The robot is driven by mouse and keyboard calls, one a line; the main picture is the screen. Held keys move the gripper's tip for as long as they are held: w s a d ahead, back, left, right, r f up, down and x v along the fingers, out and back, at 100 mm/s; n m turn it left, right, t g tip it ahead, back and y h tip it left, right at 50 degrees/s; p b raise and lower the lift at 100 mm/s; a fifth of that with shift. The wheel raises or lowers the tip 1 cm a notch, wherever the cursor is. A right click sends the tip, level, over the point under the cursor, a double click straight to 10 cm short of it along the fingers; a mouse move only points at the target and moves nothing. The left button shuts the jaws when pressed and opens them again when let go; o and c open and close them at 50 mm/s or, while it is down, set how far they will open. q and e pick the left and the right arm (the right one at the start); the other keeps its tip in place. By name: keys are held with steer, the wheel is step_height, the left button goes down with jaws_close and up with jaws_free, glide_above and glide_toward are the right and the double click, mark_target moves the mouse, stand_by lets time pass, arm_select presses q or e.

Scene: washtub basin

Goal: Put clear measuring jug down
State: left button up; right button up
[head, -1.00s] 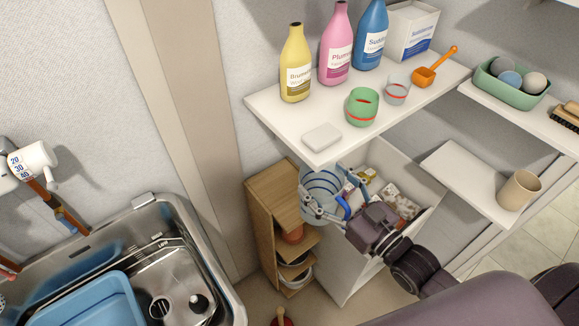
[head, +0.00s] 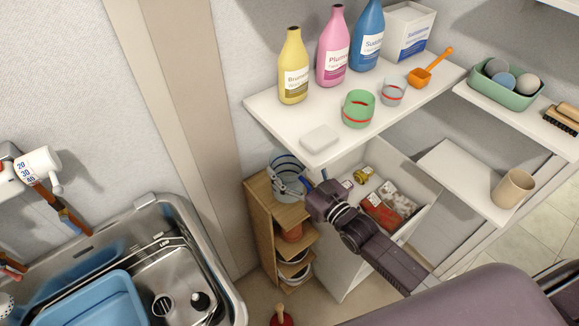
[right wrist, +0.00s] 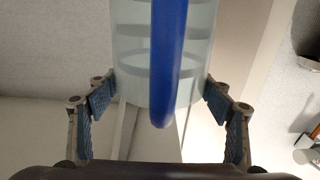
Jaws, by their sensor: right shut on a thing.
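My right gripper (head: 290,190) is shut on the jug, with a finger at each side. In the right wrist view the jug (right wrist: 135,60) fills the gap between the fingertips (right wrist: 160,95), and its blue handle hangs down toward the palm. The jug's lower part is partly hidden by the fingers. My left gripper is not in view.
A white shelf (head: 275,118) with bottles, cups and a soap bar overhangs just behind the jug. An open white bin (head: 350,245) holding small boxes stands right of the wooden unit. A steel sink (head: 215,270) with a blue tub (head: 95,300) lies at left.

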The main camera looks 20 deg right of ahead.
mark_target(310, 189)
steer(key=shift+w+a+f, duration=0.1)
steer(key=shift+w+f, duration=0.1)
steer(key=shift+f, duration=0.7)
steer(key=o, duration=1.6)
steer(key=shift+f, duration=0.15)
steer(key=shift+r, duration=0.2)
steer(key=v, duration=1.2)
steer(key=shift+b, duration=0.4)
